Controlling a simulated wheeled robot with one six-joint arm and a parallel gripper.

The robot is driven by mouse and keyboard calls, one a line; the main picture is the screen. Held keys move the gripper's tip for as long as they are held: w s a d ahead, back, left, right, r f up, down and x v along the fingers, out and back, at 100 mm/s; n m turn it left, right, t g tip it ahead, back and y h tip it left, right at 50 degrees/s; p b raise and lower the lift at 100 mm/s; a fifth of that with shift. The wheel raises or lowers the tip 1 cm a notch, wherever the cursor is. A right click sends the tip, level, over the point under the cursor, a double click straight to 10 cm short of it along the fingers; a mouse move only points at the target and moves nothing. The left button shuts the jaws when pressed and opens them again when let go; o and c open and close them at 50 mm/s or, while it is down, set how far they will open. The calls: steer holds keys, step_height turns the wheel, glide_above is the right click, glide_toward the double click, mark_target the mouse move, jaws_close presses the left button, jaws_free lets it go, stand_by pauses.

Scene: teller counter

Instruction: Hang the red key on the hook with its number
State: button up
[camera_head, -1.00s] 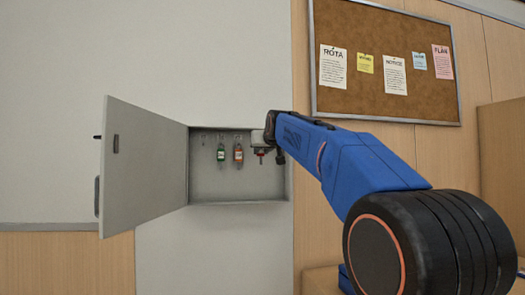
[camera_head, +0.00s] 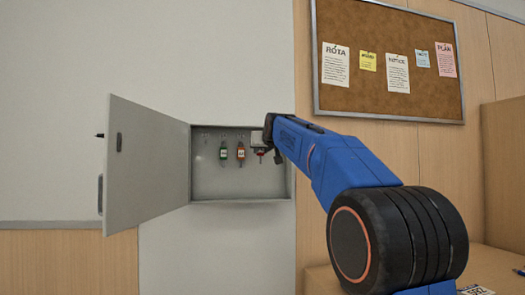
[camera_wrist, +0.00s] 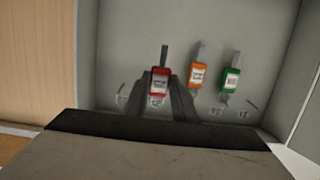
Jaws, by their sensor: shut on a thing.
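The red key (camera_head: 261,152) is inside the open key cabinet (camera_head: 240,201), near its right side. In the wrist view the red key tag (camera_wrist: 159,84) shows between the fingers of my gripper (camera_wrist: 165,92), which is shut on it. In the head view my gripper (camera_head: 263,139) reaches in from the right and partly covers the key's upper end. A green key (camera_head: 223,153) and an orange key (camera_head: 241,152) hang to the left of it. Small hooks (camera_wrist: 121,97) show on the back panel. Their number labels are too blurred to read.
The cabinet door (camera_head: 147,165) stands open to the left. The cabinet's side walls and the orange key are close to my gripper. A cork notice board (camera_head: 388,112) hangs at the upper right.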

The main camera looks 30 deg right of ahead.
mark_target(261, 151)
steer(key=shift+x, duration=1.1)
steer(key=shift+w+d+f, duration=0.15)
steer(key=shift+w, duration=0.45)
steer(key=o, duration=1.1)
steer(key=v, duration=1.7)
steer(key=shift+s+f, duration=0.1)
steer(key=shift+s, duration=0.05)
